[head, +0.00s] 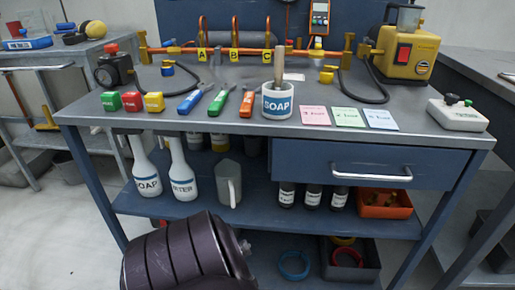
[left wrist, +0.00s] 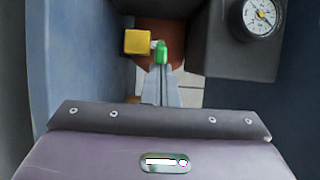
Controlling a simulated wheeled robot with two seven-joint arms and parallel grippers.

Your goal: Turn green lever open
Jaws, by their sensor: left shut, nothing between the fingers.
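In the left wrist view, a small green lever (left wrist: 161,52) is on a short pale stem beside a yellow block (left wrist: 138,41). My left gripper (left wrist: 161,72) is shut and empty, with its pale fingers pointing at the lever. The fingertips are right at the lever's near end. I cannot tell whether they touch it. I cannot make out this lever in the head view. My right gripper is in neither view.
A round gauge (left wrist: 262,17) on a dark grey box is at the upper right of the left wrist view. Blue walls stand on both sides. The head view shows a crowded workbench (head: 300,125) with a drawer (head: 345,165) and shelves.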

